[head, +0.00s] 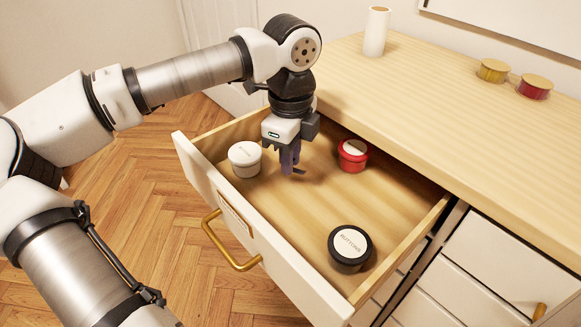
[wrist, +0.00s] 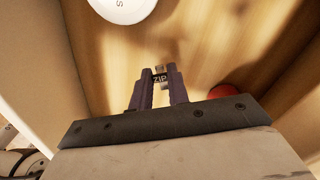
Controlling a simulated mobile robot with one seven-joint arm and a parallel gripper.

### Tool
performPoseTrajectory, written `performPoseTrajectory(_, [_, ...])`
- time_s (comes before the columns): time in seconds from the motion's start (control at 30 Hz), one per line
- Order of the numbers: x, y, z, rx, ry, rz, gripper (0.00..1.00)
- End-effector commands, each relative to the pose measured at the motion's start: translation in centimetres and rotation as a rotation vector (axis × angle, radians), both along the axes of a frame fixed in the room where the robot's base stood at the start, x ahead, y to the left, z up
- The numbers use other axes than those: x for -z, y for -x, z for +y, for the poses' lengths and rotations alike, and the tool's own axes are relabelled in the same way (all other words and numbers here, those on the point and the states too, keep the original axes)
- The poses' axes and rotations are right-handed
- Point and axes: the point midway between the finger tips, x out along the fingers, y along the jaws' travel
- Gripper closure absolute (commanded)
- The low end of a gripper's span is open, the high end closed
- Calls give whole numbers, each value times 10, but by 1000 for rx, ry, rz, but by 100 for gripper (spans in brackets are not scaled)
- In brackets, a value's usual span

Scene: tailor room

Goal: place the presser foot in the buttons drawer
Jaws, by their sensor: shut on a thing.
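My gripper (head: 287,166) points down inside the open wooden drawer (head: 335,292). In the wrist view, the fingers (wrist: 160,90) are shut on a small metal presser foot with a dark label reading "ZIP" (wrist: 160,78). In the head view the fingers mostly hide the foot; a dark tip (head: 299,171) shows beside them. The foot is low over the drawer floor; I cannot tell whether it touches. The drawer front carries a small label (head: 235,213) too small to read, and a brass handle (head: 228,247).
In the drawer are a white jar (head: 244,158) left of my gripper, a red jar (head: 352,153) to the right and a black-lidded jar reading "BUTTONS" (head: 349,247) nearer. The drawer's middle is clear. Thread spools (head: 493,71) and a white cylinder (head: 376,32) stand on the countertop (head: 430,115).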

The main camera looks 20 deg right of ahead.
Motion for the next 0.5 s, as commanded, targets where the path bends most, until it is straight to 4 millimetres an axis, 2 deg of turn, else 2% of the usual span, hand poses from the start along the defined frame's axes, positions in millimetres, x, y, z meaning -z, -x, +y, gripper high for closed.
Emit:
performPoseTrajectory(0.03, [11, 0, 0, 2, 0, 3, 100])
performPoseTrajectory(0.17, [27, 0, 0, 2, 1, 1, 100])
performPoseTrajectory(0.5, [31, 0, 0, 0, 0, 0, 100])
